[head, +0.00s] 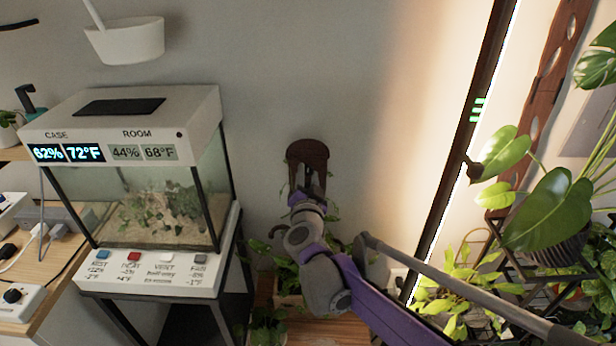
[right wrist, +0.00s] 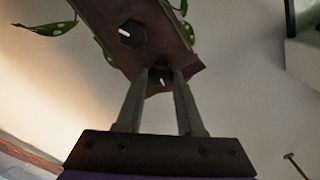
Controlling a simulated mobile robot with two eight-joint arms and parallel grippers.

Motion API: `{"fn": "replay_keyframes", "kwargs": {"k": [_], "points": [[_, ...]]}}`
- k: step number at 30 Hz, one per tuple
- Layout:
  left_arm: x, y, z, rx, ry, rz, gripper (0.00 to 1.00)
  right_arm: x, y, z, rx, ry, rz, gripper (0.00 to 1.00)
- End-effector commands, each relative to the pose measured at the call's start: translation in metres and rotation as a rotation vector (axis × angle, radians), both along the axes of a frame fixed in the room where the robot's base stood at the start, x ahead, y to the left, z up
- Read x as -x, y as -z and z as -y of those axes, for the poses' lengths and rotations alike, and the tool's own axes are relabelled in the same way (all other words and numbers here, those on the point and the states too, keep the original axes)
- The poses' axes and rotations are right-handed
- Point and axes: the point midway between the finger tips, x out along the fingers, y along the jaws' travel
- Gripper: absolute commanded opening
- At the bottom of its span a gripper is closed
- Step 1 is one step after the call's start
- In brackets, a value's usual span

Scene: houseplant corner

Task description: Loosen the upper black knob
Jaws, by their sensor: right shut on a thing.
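A brown board (head: 307,150) with a rounded top stands against the wall in the head view. Its face shows close up in the right wrist view (right wrist: 95,15), with two black knobs that bear white marks. The upper black knob (right wrist: 160,76), nearer the board's end, sits between the fingertips of my right gripper (head: 307,185), which is shut on it. The fingers (right wrist: 160,85) partly hide that knob. The lower black knob (right wrist: 131,33) is farther along the board and free. The knobs cannot be made out in the head view. My left gripper is not in view.
A glass terrarium case (head: 165,205) with a lit display stands to the left. A potted plant (head: 285,270) is below the board. A tall lamp bar (head: 465,150) and a leafy plant (head: 550,200) are to the right. Bare wall surrounds the board's top.

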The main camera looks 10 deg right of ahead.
Motion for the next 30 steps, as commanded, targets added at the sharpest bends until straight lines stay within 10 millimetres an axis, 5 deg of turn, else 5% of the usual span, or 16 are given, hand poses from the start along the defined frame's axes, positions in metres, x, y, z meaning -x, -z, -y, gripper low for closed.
{"fn": "replay_keyframes", "kwargs": {"k": [25, 26, 30], "points": [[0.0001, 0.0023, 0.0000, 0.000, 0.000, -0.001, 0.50, 0.0003, 0.0005, -0.0007, 0.138, -0.001, -0.028, 0.00], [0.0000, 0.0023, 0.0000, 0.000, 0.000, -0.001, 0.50, 0.0003, 0.0005, -0.0007, 0.138, -0.001, -0.028, 0.39], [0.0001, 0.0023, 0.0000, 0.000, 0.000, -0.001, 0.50, 0.0002, 0.0004, -0.0006, 0.138, -0.001, -0.028, 0.64]]}}
